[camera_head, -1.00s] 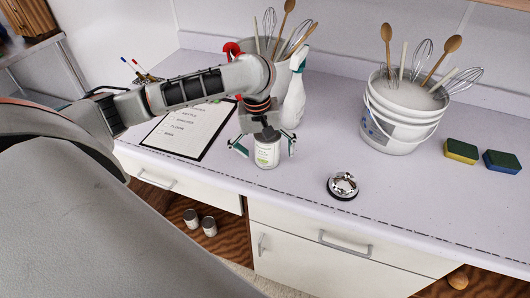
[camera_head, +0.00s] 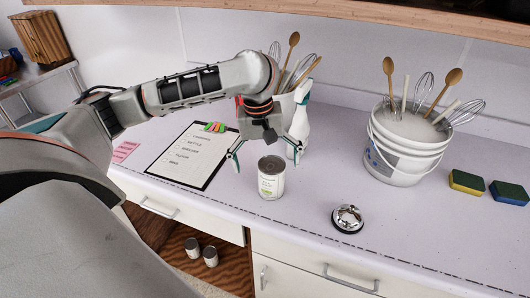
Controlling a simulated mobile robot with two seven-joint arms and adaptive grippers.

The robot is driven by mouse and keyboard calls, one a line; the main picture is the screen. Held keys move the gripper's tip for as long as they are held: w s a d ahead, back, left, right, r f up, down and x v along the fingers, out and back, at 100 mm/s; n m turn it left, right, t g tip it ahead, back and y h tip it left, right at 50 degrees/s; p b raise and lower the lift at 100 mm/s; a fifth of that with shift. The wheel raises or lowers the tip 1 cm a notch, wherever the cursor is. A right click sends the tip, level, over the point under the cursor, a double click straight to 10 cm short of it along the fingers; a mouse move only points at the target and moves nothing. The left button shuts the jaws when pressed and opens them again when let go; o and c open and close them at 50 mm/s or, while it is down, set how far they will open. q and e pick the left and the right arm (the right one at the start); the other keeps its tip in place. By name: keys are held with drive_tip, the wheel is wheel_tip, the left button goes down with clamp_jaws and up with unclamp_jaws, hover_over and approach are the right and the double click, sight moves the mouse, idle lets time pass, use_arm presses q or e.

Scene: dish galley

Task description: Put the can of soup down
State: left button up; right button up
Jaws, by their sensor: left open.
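The can of soup (camera_head: 271,178) stands upright on the white counter (camera_head: 310,205), near its front edge. It has a pale label and a metal top. My left gripper (camera_head: 264,156) is open above and just behind the can, with its fingers spread to either side and apart from it. The can's top is in plain view. My right gripper is not in view.
A silver bell (camera_head: 347,218) sits to the right of the can. A spray bottle (camera_head: 300,125) stands close behind the gripper. A clipboard (camera_head: 193,155) lies to the left. A bucket of utensils (camera_head: 402,145) and two sponges (camera_head: 467,182) are further right.

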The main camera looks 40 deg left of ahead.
use_arm(q)
drive_tip(key=shift+s+a+r, duration=0.15)
drive_tip(key=shift+r, duration=2.05)
